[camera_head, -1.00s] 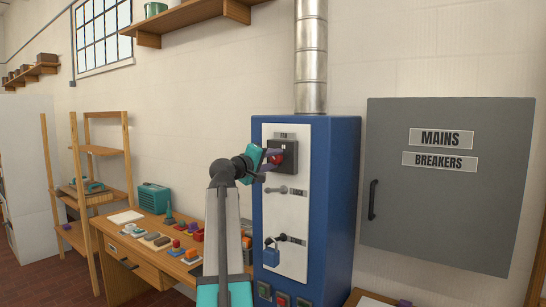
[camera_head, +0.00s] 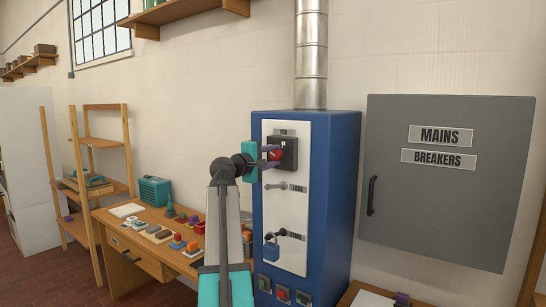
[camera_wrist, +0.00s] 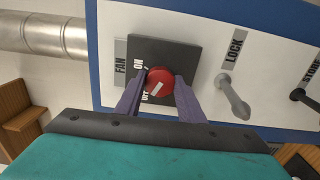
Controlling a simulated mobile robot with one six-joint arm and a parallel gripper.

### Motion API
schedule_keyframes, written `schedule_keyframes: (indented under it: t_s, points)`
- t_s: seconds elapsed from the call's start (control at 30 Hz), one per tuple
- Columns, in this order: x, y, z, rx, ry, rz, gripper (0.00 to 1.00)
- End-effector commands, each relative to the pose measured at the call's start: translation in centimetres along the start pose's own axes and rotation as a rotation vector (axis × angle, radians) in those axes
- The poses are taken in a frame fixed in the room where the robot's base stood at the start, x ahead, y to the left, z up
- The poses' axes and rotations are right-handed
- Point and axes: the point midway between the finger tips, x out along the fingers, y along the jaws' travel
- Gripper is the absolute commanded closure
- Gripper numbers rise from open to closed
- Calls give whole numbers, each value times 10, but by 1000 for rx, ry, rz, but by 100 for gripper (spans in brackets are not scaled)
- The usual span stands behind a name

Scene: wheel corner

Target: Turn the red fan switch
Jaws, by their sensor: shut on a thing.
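The red fan switch (camera_head: 276,154) is a round red knob with a pale mark on a dark box (camera_head: 290,151), under a FAN label on the white panel of the blue cabinet (camera_head: 335,190). In the wrist view the red knob (camera_wrist: 160,80) sits between the two purple fingers of my gripper (camera_wrist: 161,84). My gripper (camera_head: 268,156) also shows in the head view, reaching the knob from the left. It is shut on the knob. The white mark on the knob lies slanted. The lettering beside it is partly hidden by a finger.
A grey lever marked LOCK (camera_wrist: 232,98) is beside the fan box, with another dark lever (camera_wrist: 305,98) beyond it. A workbench (camera_head: 150,245) with small items stands left; a grey breaker cabinet (camera_head: 445,210) is on the right wall.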

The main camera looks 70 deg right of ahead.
Motion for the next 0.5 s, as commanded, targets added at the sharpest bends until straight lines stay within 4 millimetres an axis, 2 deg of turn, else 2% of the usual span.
schedule_keyframes:
  t_s: [0.1, 0.13, 0.23, 0.5]
  points:
    - [0, 1, -1, -2, 2, 3, 87]
    - [0, 1, -1, -2, 2, 3, 62]
    - [0, 1, -1, -1, 1, 2, 46]
    - [0, 0, 0, 0, 0, 1, 46]
